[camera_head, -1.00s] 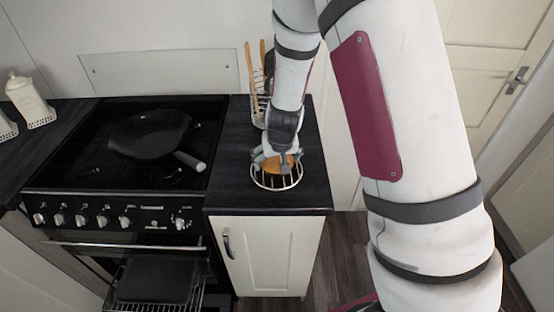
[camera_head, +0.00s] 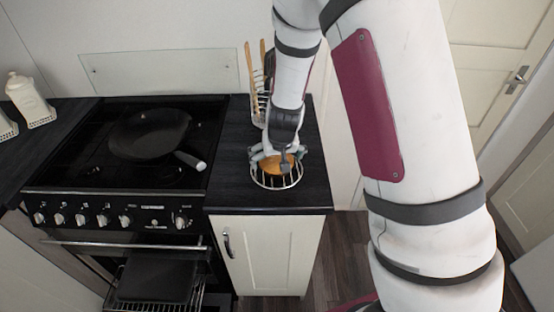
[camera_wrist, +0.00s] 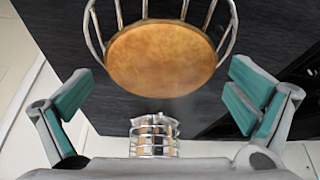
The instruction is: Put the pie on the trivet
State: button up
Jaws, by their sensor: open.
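The pie (camera_head: 278,165), round and golden brown, lies on the round wire trivet (camera_head: 277,185) on the dark counter right of the stove. In the wrist view the pie (camera_wrist: 162,58) rests over the bars of the trivet (camera_wrist: 232,32), towards its near side. My gripper (camera_head: 275,158) is directly above and behind the pie in the head view. In the wrist view its teal-padded fingers (camera_wrist: 158,100) are spread wide, with the pie beyond them and no finger touching it. Part of the pie is hidden by my gripper in the head view.
A wire utensil holder (camera_head: 258,108) with wooden-handled tools stands behind the gripper; it also shows in the wrist view (camera_wrist: 154,135). A black pan (camera_head: 150,133) sits on the stove to the left. The counter's front strip (camera_head: 240,200) is clear.

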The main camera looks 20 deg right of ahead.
jog(key=s+a+r+y+p, duration=0.1)
jog(key=s+r, duration=0.4)
jog(key=r, duration=0.3)
jog(key=s+r+n+y, duration=0.1)
jog(key=s+r, duration=0.5)
jog(key=r, duration=0.2)
jog(key=s+a+r+y+p, duration=0.1)
jog(key=s+r, duration=0.4)
jog(key=r, duration=0.4)
jog(key=s+d+r+h, duration=0.1)
jog(key=s+r, duration=0.2)
jog(key=s, duration=0.4)
jog(key=s+d+r+h, duration=0.1)
jog(key=s+r, duration=0.2)
jog(key=s, duration=0.4)
jog(key=shift+s+n+t, duration=0.3)
jog(key=shift+n+t, duration=0.1)
jog(key=shift+c, duration=0.6)
